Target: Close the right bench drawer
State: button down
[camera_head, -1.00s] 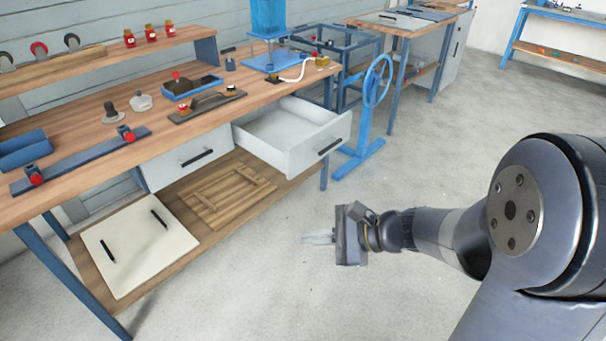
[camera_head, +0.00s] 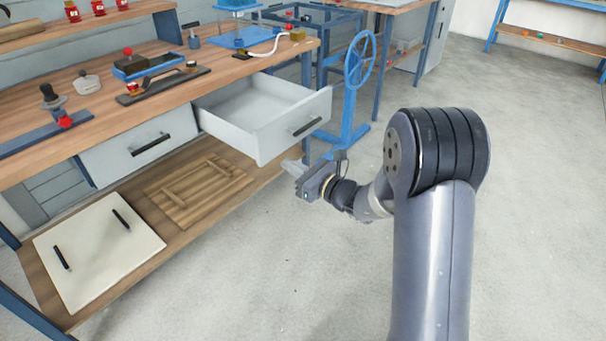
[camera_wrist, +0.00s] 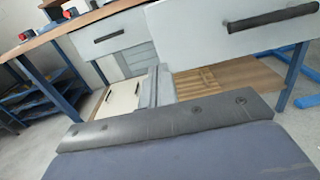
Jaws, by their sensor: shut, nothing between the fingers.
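The right bench drawer (camera_head: 292,128) is pulled out of the workbench, light grey with a dark bar handle (camera_head: 306,127) on its front. It looks empty inside. In the wrist view its front (camera_wrist: 235,35) fills the upper right, with the handle (camera_wrist: 273,17) across it. My gripper (camera_head: 290,165) is shut and empty. In the head view it is in front of the drawer and a little below the handle, its fingers pointing toward the bench. I cannot tell whether the fingertips touch the drawer front.
The left bench drawer (camera_head: 140,147) is closed. The lower shelf holds a wooden panel (camera_head: 198,190) and a white board (camera_head: 95,255) with two dark handles. A blue handwheel stand (camera_head: 359,62) stands just right of the open drawer. The floor (camera_head: 530,200) to the right is clear.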

aim_at(261, 150)
jog(key=b+x, duration=0.1)
jog(key=x, duration=0.6)
jog(key=shift+w+a, duration=0.25)
jog(key=shift+a, duration=0.1)
